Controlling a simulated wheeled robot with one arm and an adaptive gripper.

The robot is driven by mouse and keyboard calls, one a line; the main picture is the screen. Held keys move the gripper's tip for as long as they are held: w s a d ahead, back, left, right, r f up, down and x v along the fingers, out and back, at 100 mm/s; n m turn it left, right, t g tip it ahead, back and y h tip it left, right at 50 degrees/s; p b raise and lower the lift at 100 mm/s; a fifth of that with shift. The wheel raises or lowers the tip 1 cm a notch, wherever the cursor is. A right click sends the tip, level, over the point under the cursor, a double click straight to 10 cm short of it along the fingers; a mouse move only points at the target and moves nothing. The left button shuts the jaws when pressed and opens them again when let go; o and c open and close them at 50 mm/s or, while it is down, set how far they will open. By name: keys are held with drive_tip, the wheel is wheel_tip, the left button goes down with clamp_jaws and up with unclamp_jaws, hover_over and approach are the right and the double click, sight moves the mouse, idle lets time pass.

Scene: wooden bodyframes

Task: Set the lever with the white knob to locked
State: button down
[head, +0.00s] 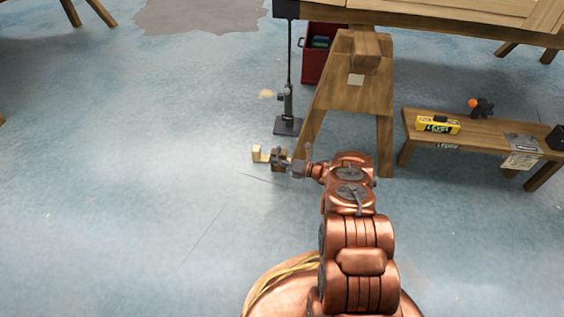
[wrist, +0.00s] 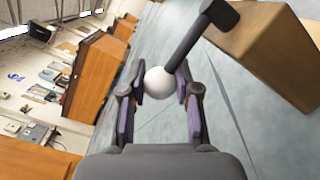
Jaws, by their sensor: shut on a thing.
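The white knob (wrist: 157,83) sits between the two fingers of my gripper (wrist: 160,88) in the wrist view, and the gripper is shut on it. The dark lever (wrist: 190,50) runs from the knob up and right to a dark cylindrical hub (wrist: 221,14) beside a wooden block (wrist: 265,50). The knob cannot be made out there. No lock marking is readable.
A wooden trestle (head: 350,95) under a workbench stands just beyond my arm. A dark stand (head: 288,125) is behind the gripper. A low bench (head: 460,140) at right holds a yellow level box (head: 437,125) and an orange-knobbed item (head: 481,106). The floor at left is clear.

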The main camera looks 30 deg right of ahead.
drive_tip(key=shift+w+d+r, duration=0.15)
drive_tip(key=shift+d, duration=0.1)
drive_tip(key=c, duration=1.2)
unclamp_jaws()
drive_tip(key=o, duration=0.4)
drive_tip(key=shift+a, duration=0.1)
drive_tip(key=v, duration=1.2)
